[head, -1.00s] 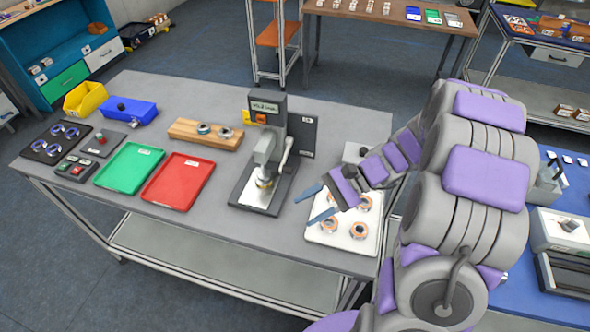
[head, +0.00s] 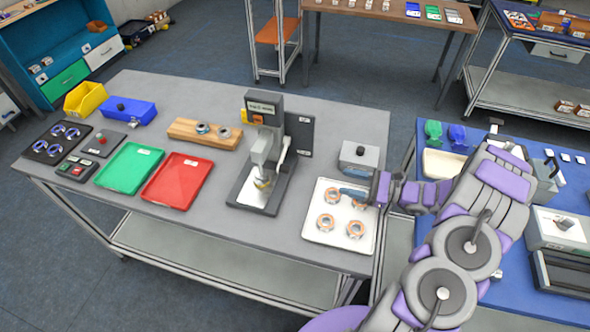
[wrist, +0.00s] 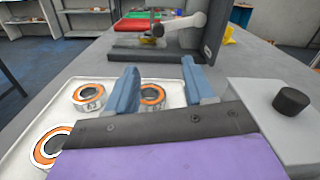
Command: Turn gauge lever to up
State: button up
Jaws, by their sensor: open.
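The gauge (head: 262,150) stands on the grey table, a grey upright column with a small display and a dark base. Its pale lever (head: 281,151) is on the column's right side. In the wrist view the lever (wrist: 188,21) shows ahead as a light arm with a round end, in front of the dark panel. My gripper (head: 345,192) is open and empty, over the white tray (head: 312,231), to the right of the gauge and apart from it. In the wrist view the two blue fingers of my gripper (wrist: 160,82) are spread, with an orange-rimmed ring (wrist: 152,97) below them.
The white tray holds several orange-rimmed rings. A grey box with a black knob (head: 360,160) stands close to my gripper's right in the wrist view. Red (head: 178,182) and green (head: 130,172) trays lie left of the gauge.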

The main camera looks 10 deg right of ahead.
aim_at(290, 169)
jog(key=b+x, duration=0.3)
jog(key=x, duration=1.4)
jog(key=shift+a, duration=0.1)
jog(key=shift+c, duration=0.5)
grip_shut()
jog(key=shift+r, duration=0.1)
